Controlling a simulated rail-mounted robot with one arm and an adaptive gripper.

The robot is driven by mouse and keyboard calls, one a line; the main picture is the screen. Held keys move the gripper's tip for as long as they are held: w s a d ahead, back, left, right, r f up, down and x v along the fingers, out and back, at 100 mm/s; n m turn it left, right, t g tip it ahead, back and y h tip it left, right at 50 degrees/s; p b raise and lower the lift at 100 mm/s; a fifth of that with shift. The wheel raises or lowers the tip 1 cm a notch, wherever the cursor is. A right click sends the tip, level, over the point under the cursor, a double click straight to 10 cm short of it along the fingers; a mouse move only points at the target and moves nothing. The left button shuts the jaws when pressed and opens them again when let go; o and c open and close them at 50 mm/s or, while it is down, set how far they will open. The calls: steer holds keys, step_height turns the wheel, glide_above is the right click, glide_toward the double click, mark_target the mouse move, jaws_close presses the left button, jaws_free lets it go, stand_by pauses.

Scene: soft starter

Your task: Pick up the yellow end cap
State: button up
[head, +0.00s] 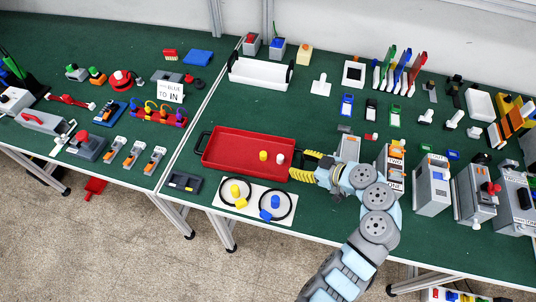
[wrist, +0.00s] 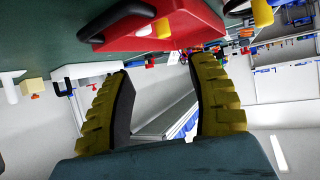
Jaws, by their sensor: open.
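A short yellow cap (head: 263,156) stands in the red tray (head: 225,141), left of a white cap (head: 280,158). More yellow pieces (head: 236,190) sit on the white ring board below the tray. I cannot tell for certain which yellow piece is the end cap. My gripper (head: 298,164) is at the tray's right end, pointing left, its yellow fingers apart and empty. In the wrist view the open fingers (wrist: 163,68) have nothing between them. The red tray (wrist: 205,25) is beyond their tips, with a small yellow piece (wrist: 163,28) against it.
The white ring board (head: 254,206) holds two black rings and blue pieces (head: 275,201). Grey boxes (head: 432,187) stand right of my arm. A white open tray (head: 258,74) lies behind the red tray.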

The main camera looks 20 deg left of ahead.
mark_target(265, 154)
steer(key=x, duration=1.1)
steer(key=shift+r, duration=0.1)
steer(key=shift+s+a+r+p+x, duration=0.15)
steer(key=shift+p+x, duration=0.15)
steer(key=shift+x, duration=0.9)
steer(key=shift+s+a+r+p+x, duration=0.15)
steer(key=shift+p+x, duration=0.1)
steer(key=shift+x, duration=0.95)
steer(key=shift+w+a+f, duration=0.1)
steer(key=shift+f, duration=0.1)
steer(key=shift+c, duration=0.2)
steer(key=c, duration=0.9)
